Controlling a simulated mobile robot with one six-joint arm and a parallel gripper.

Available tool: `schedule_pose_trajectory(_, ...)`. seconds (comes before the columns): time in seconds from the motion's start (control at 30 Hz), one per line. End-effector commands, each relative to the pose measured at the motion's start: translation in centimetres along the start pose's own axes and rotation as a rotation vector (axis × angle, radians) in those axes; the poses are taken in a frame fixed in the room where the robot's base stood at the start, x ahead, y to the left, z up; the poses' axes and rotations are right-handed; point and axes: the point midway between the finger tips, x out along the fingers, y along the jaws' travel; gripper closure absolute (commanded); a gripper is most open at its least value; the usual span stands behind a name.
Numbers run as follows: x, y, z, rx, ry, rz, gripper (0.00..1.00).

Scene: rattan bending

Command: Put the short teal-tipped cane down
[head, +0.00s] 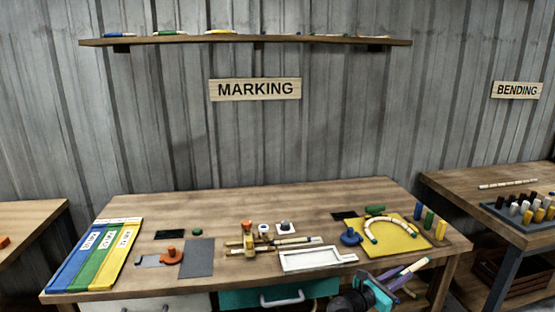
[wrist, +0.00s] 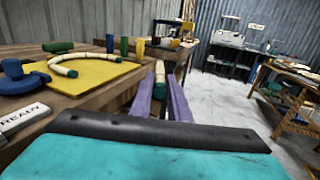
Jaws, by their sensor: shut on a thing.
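My gripper (head: 405,274) is at the lower right of the head view, by the front right edge of the marking table (head: 330,205). In the wrist view its two purple fingers (wrist: 159,92) are shut on the short teal-tipped cane (wrist: 160,72). The cane is pale with a dark teal end and points away from me. In the head view only a pale part of the cane (head: 421,263) shows past the fingers. It appears held clear of the tabletop, beside the table edge.
A yellow board (head: 412,236) with a curved pale cane (head: 376,222) lies on the table's right. Colored strips (head: 96,257) lie at left.

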Motion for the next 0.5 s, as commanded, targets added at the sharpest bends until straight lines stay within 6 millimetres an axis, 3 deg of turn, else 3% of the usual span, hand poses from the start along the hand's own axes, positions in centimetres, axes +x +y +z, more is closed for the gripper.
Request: schedule_pose_trajectory(0.5,-10.3,8.3,0.1,0.003,0.002,0.161,1.00)
